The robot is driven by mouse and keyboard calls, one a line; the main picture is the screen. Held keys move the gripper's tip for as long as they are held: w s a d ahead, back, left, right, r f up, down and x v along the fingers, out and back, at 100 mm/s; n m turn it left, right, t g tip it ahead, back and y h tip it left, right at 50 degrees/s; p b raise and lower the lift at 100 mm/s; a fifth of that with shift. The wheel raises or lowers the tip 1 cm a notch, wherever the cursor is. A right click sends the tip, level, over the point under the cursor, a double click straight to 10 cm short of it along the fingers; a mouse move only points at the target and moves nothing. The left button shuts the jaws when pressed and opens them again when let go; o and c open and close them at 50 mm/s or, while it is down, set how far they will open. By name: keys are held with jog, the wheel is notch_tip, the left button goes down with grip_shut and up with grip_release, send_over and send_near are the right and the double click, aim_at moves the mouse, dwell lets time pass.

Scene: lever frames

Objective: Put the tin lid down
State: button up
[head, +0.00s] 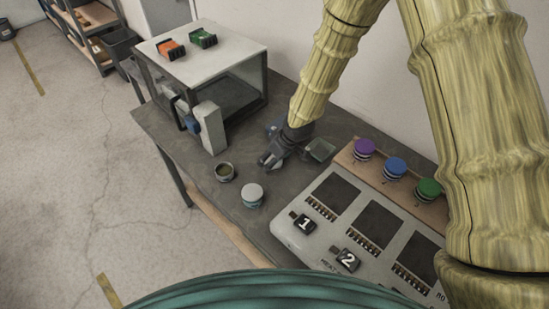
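A small tin (252,200) stands near the front edge of the dark table, with a pale round lid (252,190) seeming to lie flat on top of it. A second small tin (224,172) stands to its left and a little farther back. It has an open top with greenish-brown contents. My gripper (267,162) is above the table, behind the lidded tin and right of the open tin. Its fingertips look apart, with nothing seen between them. It does not appear to touch either tin.
A glass-sided box (242,62) stands at the back left, with an orange block (171,48) and a green block (203,39) on top. A numbered panel (318,241) fills the right side, beside purple, blue and green knobs.

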jog(key=b+v, duration=0.2)
jog(key=v, duration=1)
jog(key=shift+r, duration=0.35)
